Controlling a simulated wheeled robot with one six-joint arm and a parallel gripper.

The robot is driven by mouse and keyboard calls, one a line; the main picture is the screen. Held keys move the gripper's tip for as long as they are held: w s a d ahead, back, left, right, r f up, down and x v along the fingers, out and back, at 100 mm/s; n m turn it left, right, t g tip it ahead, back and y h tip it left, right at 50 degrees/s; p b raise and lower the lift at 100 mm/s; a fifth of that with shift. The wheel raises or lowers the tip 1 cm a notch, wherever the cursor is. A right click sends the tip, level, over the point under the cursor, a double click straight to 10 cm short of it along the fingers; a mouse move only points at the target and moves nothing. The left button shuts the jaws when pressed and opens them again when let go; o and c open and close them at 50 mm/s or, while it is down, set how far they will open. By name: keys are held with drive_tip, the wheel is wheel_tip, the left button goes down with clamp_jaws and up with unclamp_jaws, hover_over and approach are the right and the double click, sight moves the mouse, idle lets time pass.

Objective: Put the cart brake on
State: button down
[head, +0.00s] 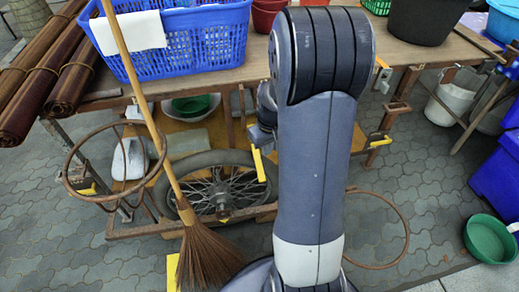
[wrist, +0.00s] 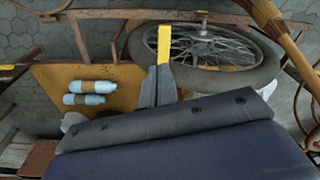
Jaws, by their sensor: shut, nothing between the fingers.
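The cart (head: 420,52) is a wooden-topped frame with a spoked wheel (head: 222,190) under it; the wheel also shows in the wrist view (wrist: 222,48). I cannot tell for sure which part is its brake. A yellow-ended bar (head: 379,140) sticks out of the cart frame to the right of my arm. In the wrist view my gripper (wrist: 164,45) shows in front of the tyre's left part. My arm hides the cart's middle.
A broom (head: 195,240) leans in front of the wheel. A blue basket (head: 190,45) sits on top. Two bottles (wrist: 90,93) lie on the lower shelf. A green basin (head: 488,240) is at right.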

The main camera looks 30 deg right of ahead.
drive_tip(key=r, duration=0.4)
drive_tip(key=shift+s+r+p, duration=0.25)
drive_tip(key=shift+r+p, duration=0.1)
drive_tip(key=shift+p, duration=0.05)
drive_tip(key=shift+f, duration=0.1)
drive_tip(key=f+b, duration=0.1)
drive_tip(key=f, duration=0.2)
drive_tip(key=f+b, duration=0.1)
drive_tip(key=f, duration=0.3)
drive_tip(key=w+f+b, duration=0.1)
drive_tip(key=f, duration=0.2)
drive_tip(key=shift+f, duration=0.4)
drive_tip(key=shift+w, duration=0.2)
drive_tip(key=shift+r, duration=0.2)
